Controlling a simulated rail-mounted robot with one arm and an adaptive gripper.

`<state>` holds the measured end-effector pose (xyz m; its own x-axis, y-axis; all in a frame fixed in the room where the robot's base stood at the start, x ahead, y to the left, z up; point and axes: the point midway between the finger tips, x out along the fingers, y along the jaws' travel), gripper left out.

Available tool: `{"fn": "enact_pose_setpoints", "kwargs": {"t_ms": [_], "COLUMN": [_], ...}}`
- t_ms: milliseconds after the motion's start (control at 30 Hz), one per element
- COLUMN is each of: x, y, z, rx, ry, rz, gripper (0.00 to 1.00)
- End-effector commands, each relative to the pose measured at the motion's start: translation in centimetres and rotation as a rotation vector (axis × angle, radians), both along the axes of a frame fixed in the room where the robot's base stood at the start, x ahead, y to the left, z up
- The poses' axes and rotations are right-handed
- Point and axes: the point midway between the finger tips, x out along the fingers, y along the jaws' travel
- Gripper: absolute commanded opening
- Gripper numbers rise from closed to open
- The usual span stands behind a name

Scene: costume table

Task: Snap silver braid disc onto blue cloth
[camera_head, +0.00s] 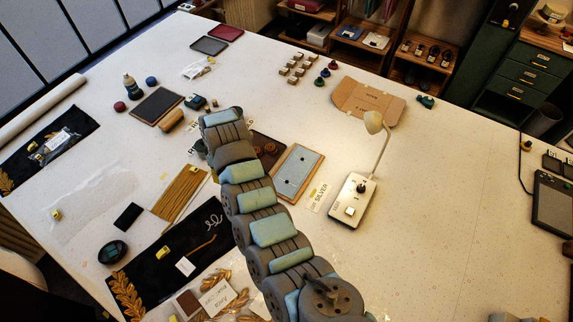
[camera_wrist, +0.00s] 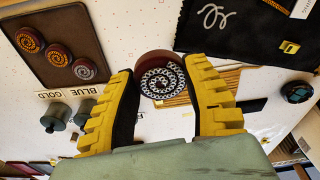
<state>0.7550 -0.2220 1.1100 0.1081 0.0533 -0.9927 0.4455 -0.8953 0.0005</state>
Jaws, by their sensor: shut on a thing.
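My gripper (camera_wrist: 163,78), with ribbed yellow fingers, is shut on the silver braid disc (camera_wrist: 162,83) in the wrist view. The disc has a dark red rim, and its silver spiral face is turned to the camera. In the head view my arm hides the gripper's fingers and the disc. The blue cloth (camera_head: 297,173) is a light blue panel on a wood-edged board, with two small dark spots on it. It lies right of my arm, beside a SILVER label (camera_head: 318,195), and apart from the gripper. I do not see it in the wrist view.
A brown tray (camera_wrist: 84,20) holds three spiral discs; my arm partly covers it in the head view (camera_head: 262,142). A lamp (camera_head: 352,199) stands right of the blue cloth. A black embroidered cloth (camera_head: 158,278) lies at the lower left. The right tabletop is mostly clear.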

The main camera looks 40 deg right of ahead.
Motion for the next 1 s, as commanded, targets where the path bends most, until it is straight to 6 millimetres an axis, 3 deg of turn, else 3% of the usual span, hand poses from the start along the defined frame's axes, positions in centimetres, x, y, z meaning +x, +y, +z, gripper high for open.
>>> {"fn": "enact_pose_setpoints", "kwargs": {"t_ms": [33, 200, 400, 600, 1000], "x": [-0.5, -3.0, -6.4, -8.2, -8.4], "y": [-2.7, -9.8, -16.0, -18.8, -19.0], "z": [-0.8, -3.1, -4.5, -4.9, -6.4], "rx": [-0.005, -0.004, -0.002, -0.003, -0.003], "ry": [0.003, 0.002, 0.001, 0.000, -0.001], "rz": [-0.003, -0.021, -0.071, -0.103, -0.107], "gripper": [0.17, 0.17, 0.17, 0.17, 0.17]}}
